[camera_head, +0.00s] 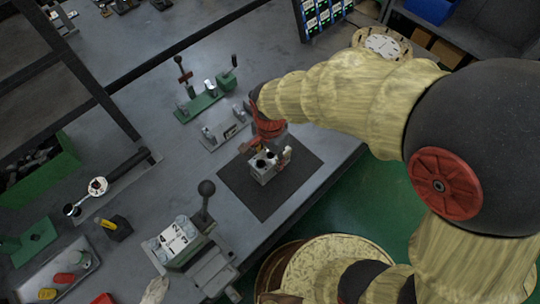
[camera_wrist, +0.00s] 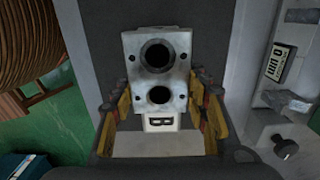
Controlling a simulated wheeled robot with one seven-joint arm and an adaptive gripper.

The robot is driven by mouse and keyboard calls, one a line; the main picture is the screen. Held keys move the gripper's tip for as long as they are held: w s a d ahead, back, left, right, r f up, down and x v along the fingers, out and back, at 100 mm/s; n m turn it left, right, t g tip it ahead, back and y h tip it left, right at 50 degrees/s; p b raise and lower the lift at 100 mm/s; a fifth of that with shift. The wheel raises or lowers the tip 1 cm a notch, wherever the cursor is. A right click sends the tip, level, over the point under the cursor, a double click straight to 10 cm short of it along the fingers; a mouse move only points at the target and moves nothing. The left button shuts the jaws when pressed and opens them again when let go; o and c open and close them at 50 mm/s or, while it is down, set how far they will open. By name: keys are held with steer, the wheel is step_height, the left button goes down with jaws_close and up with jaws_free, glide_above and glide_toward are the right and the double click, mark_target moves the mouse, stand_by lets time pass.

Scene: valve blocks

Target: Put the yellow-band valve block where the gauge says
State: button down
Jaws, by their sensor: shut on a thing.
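A pale grey valve block (camera_head: 263,168) is at the dark mat (camera_head: 292,187) in the head view. My gripper (camera_head: 270,148) reaches it from above. In the wrist view the block (camera_wrist: 159,75) shows two dark round ports and a small dark-marked label. My gripper (camera_wrist: 160,112) is shut on this block, with its yellow-and-dark fingers on both sides. No yellow band is clear on it, and I cannot tell whether it touches the mat. A round white-faced dial (camera_head: 97,186), possibly the gauge, lies at the left; its reading is too small to read.
A green fixture with levers (camera_head: 203,101) and a grey fixture (camera_head: 224,130) stand behind the mat. A grey fixture with a black ball lever (camera_head: 207,189) stands front left. A yellow-and-black piece (camera_head: 115,228) and a tray (camera_head: 75,278) are farther left. The bench edge is right of the mat.

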stand_by(0.3)
steer(key=c, duration=1)
jaws_free()
step_height(320, 180, up, 12)
steer(key=p, duration=0.5)
steer(key=s+d+r+n+t, duration=0.2)
steer(key=d+r, duration=0.3)
steer(key=d, duration=0.2)
steer(key=s+d+r+n+t, duration=0.1)
steer(key=s+d+r+n, duration=0.2)
steer(key=d+r, duration=0.2)
steer(key=s+d+r+n+t, duration=0.2)
steer(key=d+r, duration=0.3)
steer(key=d, duration=0.5)
steer(key=shift+s+d+r+n+t, duration=0.3)
steer(key=shift+s+d+n, duration=0.1)
steer(key=shift+n, duration=0.1)
steer(key=shift+w, duration=0.1)
